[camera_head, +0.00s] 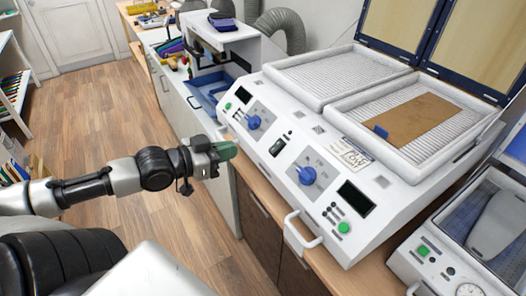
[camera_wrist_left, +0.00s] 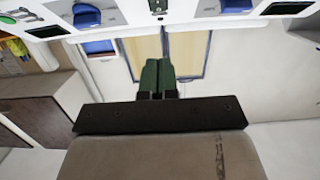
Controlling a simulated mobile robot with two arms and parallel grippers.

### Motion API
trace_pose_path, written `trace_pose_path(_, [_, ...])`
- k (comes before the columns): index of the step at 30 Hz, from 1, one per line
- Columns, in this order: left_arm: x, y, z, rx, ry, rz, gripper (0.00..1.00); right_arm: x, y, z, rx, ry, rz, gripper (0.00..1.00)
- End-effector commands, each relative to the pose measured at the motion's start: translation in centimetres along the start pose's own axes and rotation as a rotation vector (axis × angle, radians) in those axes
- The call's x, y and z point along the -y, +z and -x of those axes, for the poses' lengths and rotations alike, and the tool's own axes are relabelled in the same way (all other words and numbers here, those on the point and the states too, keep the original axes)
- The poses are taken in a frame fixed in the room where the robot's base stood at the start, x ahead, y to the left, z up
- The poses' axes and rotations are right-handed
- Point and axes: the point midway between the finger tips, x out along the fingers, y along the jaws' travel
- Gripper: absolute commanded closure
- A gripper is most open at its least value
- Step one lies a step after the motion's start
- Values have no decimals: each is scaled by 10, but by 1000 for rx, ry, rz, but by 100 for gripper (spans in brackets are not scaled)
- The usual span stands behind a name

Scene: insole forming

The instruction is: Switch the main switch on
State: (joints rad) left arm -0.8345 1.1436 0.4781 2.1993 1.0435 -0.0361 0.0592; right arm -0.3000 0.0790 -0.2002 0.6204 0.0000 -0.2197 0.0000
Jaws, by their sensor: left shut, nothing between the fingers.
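The white heating machine (camera_head: 370,185) has a sloped front panel. A small dark switch (camera_head: 277,147), which looks like the main switch, sits between two blue knobs. The switch also shows at the top edge of the left wrist view (camera_wrist_left: 158,7), in line with my fingers. Its position, on or off, is too small to tell. My left gripper (camera_head: 229,150) has green fingertips, shut and empty, in front of the machine and left of the switch. It does not appear to touch the panel. My right gripper is not in view.
Blue knobs (camera_head: 254,122) and (camera_head: 308,175) flank the switch. A white handle (camera_head: 300,231) juts from the machine's front. A brown sheet (camera_head: 411,121) lies on the right heating bed. Another machine (camera_head: 480,240) stands at right. The wooden floor at left is clear.

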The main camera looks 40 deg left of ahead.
Motion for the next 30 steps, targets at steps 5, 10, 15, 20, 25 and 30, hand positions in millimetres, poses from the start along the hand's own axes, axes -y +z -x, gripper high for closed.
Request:
trace_pose_path(5, [1,-1,-13,-5,-3,1,100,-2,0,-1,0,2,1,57])
trace_pose_path(10, [0,-2,-26,-5,-1,-1,100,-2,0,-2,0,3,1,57])
trace_pose_path(15, [1,-2,-39,-5,-4,2,100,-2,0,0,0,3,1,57])
trace_pose_path(20, [1,-3,-54,-4,-2,2,100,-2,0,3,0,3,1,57])
trace_pose_path(25, [1,-3,-72,-4,-2,3,100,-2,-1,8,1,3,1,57])
trace_pose_path(30, [1,11,-89,-1,-2,3,100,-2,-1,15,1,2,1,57])
